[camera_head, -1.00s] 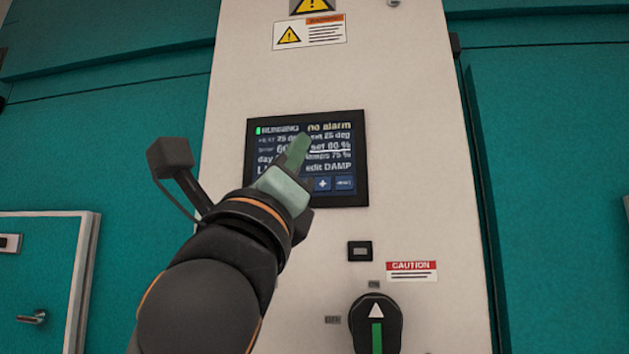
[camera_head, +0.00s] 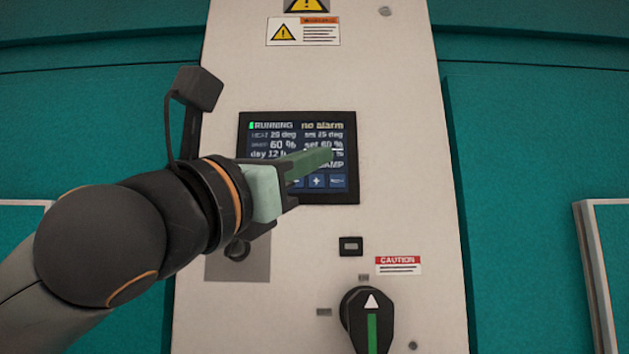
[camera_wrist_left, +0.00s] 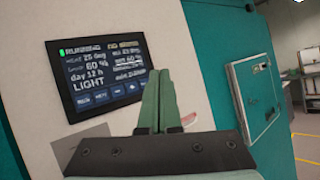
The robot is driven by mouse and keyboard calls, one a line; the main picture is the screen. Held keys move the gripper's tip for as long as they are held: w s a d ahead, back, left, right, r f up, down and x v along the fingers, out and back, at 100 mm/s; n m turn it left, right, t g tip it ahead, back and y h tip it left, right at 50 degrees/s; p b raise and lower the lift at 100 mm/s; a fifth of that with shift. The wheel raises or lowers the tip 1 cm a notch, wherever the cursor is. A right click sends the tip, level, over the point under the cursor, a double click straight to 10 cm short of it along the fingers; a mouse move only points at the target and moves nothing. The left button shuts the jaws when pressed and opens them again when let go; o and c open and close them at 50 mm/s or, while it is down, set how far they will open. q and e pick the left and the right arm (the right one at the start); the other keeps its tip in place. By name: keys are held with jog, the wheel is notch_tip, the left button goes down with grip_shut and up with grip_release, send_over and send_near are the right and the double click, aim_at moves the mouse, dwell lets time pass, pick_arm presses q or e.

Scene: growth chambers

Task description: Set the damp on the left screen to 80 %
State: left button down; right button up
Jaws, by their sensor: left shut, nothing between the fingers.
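The screen (camera_head: 272,146) is a dark panel on a pale column, the only screen in view. It reads RUNNING, no alarm, 60 % and an underlined set 60 %. Part of its lower text, ending in AMP, is covered by my gripper. A plus button (camera_head: 316,181) shows in its bottom row. My left gripper (camera_head: 322,157) is shut and empty, its green fingers in front of the screen's right half; contact cannot be told. In the left wrist view the fingers (camera_wrist_left: 158,100) overlap the lower right of the screen (camera_wrist_left: 62,72). My right gripper is not in view.
Below the screen are a small dark switch (camera_head: 350,246), a caution label (camera_head: 398,266) and a black rotary knob (camera_head: 355,320) with a green mark. A warning label (camera_head: 303,32) is above. Teal chamber walls (camera_head: 540,130) flank the column.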

aim_at(311, 180)
pick_arm(q)
jog(key=shift+w, duration=0.15)
jog(key=w+p, duration=0.2)
jog(key=w, duration=0.5)
jog(key=shift+w+r, duration=0.15)
jog(key=shift+r, duration=0.05)
jog(key=shift+w+f+p, duration=0.2)
jog(key=shift+w+p, duration=0.4)
jog(key=shift+w, duration=0.05)
dwell(1.3)
jog(key=shift+w+r+p, duration=0.1)
jog(key=shift+w+p, duration=0.2)
jog(key=shift+p, duration=0.25)
jog(key=shift+w, duration=0.1)
